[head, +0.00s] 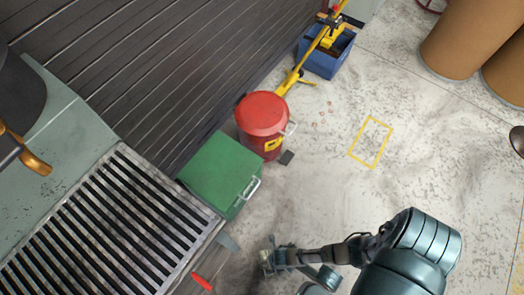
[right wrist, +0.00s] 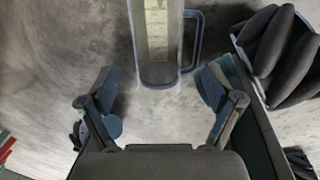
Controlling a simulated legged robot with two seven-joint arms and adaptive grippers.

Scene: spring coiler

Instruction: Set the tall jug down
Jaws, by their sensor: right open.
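The tall jug (right wrist: 158,40) is a narrow, see-through container with a blue-grey rim, base and side handle (right wrist: 191,42). It shows at the top middle of the right wrist view, and its upper part is cut off by the frame edge. My right gripper (right wrist: 158,88) is open, with one finger to each side of the jug's lower end. The jug appears just beyond the fingertips, with no finger seen touching it. In the head view my right gripper (head: 270,258) is low in the middle, and I cannot make out the jug there.
A slatted metal grate (head: 95,225) lies at the lower left, beside a green box (head: 218,172). A red drum (head: 262,120) and a blue bin (head: 327,50) stand farther back. Brown drums (head: 460,40) stand at upper right. The floor around the yellow outline (head: 371,141) is clear.

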